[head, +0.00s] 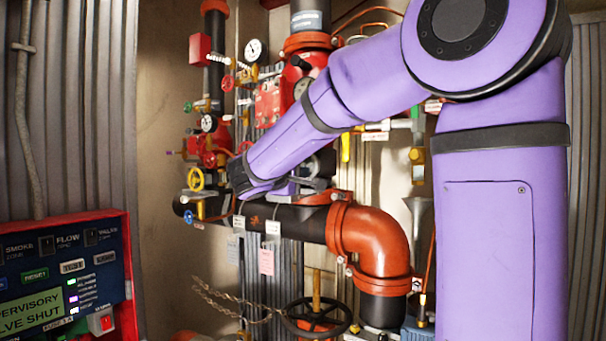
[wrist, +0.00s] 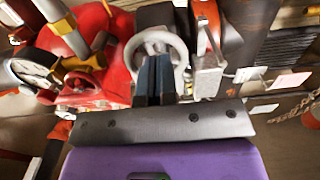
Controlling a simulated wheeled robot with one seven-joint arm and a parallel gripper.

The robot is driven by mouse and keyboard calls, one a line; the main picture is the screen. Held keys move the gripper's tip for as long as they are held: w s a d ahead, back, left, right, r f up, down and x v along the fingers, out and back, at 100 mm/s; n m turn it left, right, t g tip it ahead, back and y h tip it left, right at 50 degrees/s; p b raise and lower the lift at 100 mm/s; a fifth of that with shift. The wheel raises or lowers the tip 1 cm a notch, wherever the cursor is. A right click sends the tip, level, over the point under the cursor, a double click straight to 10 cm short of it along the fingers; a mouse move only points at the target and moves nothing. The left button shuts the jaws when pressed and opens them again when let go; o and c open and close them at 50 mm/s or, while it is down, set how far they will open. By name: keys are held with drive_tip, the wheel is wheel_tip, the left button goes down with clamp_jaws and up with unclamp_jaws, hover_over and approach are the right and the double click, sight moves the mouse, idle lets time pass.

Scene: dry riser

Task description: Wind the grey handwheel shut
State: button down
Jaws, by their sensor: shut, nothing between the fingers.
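The grey handwheel (wrist: 181,47) shows in the wrist view at the upper middle, a light grey ring with spokes, in front of red pipework. My gripper (wrist: 154,60) has its two dark fingers pressed together with nothing between them. The fingertips overlap the lower middle of the wheel in the picture. I cannot tell whether they touch it or reach between its spokes. In the head view my purple arm reaches into the pipework and hides most of this area; I cannot make out the grey wheel or the fingertips clearly there.
In the wrist view a gauge (wrist: 35,68) and a red wheel (wrist: 84,83) crowd the left; a lever valve (wrist: 207,75) stands close right. The head view shows a yellow wheel (head: 196,179), a black wheel (head: 345,322), an orange elbow (head: 375,240) and an alarm panel (head: 60,265).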

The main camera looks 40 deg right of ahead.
sight(314, 167)
drive_tip(key=s+a+r, duration=0.1)
drive_tip(key=s+a, duration=0.1)
drive_tip(key=a, duration=0.2)
drive_tip(key=w+d+r, duration=0.4)
drive_tip(key=w, duration=0.2)
drive_tip(key=w+a+f, duration=0.2)
drive_tip(key=w+f, duration=0.1)
drive_tip(key=f, duration=0.1)
drive_tip(key=s+d, duration=0.1)
drive_tip(key=s, duration=0.1)
drive_tip(key=s+d, duration=0.1)
drive_tip(key=s, duration=0.1)
drive_tip(key=s+d, duration=0.2)
drive_tip(key=shift+s+r, duration=0.1)
drive_tip(key=shift+s, duration=0.15)
drive_tip(key=shift+x, duration=1)
idle(0.4)
